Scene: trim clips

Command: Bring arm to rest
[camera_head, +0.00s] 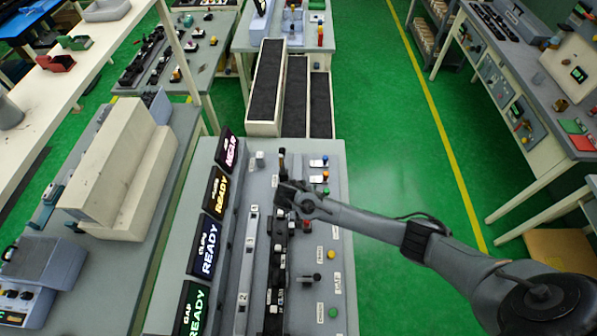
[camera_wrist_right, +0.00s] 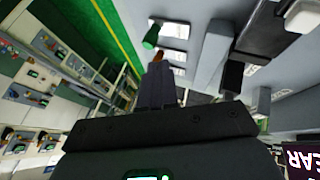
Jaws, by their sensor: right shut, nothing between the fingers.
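My right arm (camera_head: 375,225) reaches in from the lower right over the grey panel (camera_head: 325,205). Its gripper (camera_head: 284,190) is over the upper part of the panel, above a row of small black and white parts (camera_head: 277,250). In the right wrist view the two dark fingers (camera_wrist_right: 160,88) are together with nothing held between them. Whether the fingertips touch anything cannot be told. My left gripper is not in view.
Lit displays (camera_head: 205,245) line the panel's left side. Coloured buttons (camera_head: 331,255) and a dark knob (camera_head: 305,280) sit on the right side. Dark-topped conveyor lanes (camera_head: 267,80) lie beyond the panel. Green floor (camera_head: 385,130) is open to the right, before another workbench (camera_head: 540,130).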

